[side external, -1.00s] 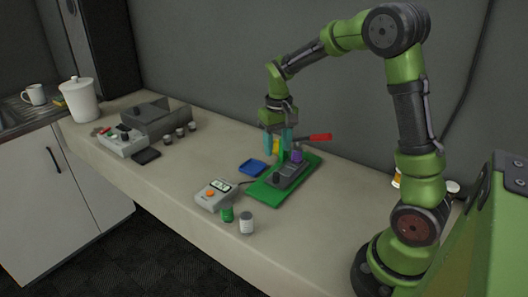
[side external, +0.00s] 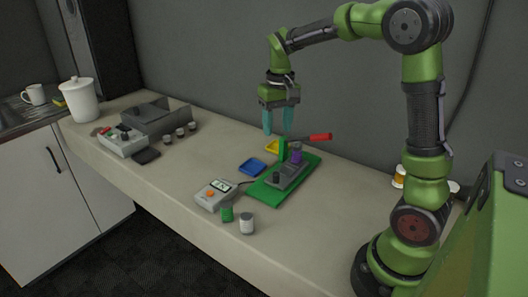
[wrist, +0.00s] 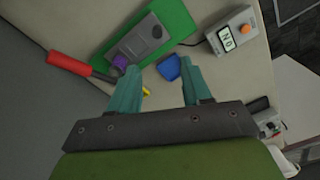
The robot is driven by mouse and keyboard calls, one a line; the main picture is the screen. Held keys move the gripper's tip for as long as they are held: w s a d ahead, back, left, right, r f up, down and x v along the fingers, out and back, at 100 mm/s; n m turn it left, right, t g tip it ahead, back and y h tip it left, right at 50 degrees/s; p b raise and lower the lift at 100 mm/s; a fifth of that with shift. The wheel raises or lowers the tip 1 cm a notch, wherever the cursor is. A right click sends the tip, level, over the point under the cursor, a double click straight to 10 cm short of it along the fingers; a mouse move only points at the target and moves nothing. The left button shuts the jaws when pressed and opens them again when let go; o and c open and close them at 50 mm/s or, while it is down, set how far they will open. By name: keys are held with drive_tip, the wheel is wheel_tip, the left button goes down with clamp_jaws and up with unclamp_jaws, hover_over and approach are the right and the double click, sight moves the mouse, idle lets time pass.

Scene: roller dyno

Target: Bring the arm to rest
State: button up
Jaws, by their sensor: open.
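My gripper (side external: 280,122) hangs with its two teal fingers pointing down, above the bench near the green board (side external: 262,193). The fingers are apart with nothing between them. The same gripper shows in the wrist view (wrist: 158,85), open. A blue tray (side external: 252,167) and a partly hidden yellow tray (side external: 272,147) lie beside the board.
A grey meter (side external: 215,194) with an orange button stands in front, wired towards the board. A green cylinder (side external: 227,214) and a grey-white one (side external: 247,224) stand near the front edge. Left are a grey box (side external: 155,118), small knobs and a white lidded pot (side external: 78,100).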

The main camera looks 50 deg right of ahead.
drive_tip(key=s+a+r+t+y, duration=0.1)
drive_tip(key=s+a+r+t, duration=0.1)
drive_tip(key=s+a, duration=0.5)
drive_tip(key=s+a+r+n+t+y, duration=0.1)
drive_tip(key=s+a+r+t, duration=0.1)
drive_tip(key=s+a+t, duration=0.2)
drive_tip(key=s+a, duration=0.3)
drive_tip(key=shift+a+r+t, duration=0.4)
